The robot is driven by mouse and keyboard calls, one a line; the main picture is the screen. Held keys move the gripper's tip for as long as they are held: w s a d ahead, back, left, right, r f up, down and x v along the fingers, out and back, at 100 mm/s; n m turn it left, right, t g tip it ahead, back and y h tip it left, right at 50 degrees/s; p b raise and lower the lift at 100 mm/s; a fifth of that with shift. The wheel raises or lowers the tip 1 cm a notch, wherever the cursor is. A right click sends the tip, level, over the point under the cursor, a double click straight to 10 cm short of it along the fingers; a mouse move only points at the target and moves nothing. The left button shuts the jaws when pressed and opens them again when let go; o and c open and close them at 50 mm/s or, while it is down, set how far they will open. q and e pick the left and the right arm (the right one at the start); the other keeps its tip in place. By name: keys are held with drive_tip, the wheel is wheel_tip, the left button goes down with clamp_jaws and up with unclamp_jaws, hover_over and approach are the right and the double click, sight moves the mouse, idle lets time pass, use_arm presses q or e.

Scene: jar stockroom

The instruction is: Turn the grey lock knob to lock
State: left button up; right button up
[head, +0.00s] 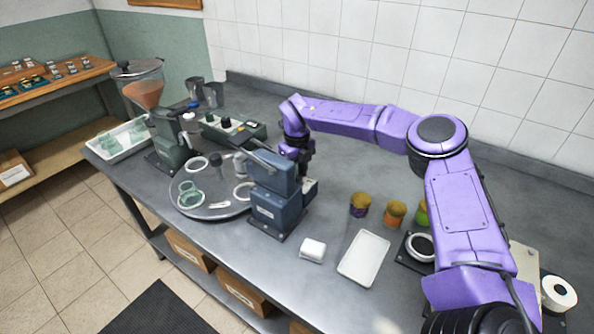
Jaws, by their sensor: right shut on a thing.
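My right gripper (303,168) comes in from the right on the purple arm and points down at the back right side of the blue machine (272,207). Its jaws are shut on a small part there, which I take to be the grey lock knob. The fingers and the machine body hide the knob, so its turned position cannot be told. The machine has a long grey lever (245,152) slanting up to the left. My left gripper is out of view.
A round turntable (213,208) with a glass jar (190,194) and white rings stands left of the machine. A dark green machine with an orange hopper (144,94) is behind it. A white tray (363,258), a white block (312,250) and filled jars (395,214) are to the right.

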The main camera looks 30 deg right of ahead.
drive_tip(key=shift+w+r+n, duration=0.1)
drive_tip(key=shift+r+n, duration=0.1)
drive_tip(key=shift+n, duration=0.4)
drive_tip(key=o, duration=1)
drive_tip(key=shift+o, duration=0.2)
drive_tip(key=shift+f, duration=0.1)
wheel_tip(320, 180, up, 11)
drive_tip(key=b, duration=0.2)
drive_tip(key=shift+f, duration=0.2)
drive_tip(key=shift+r, duration=0.1)
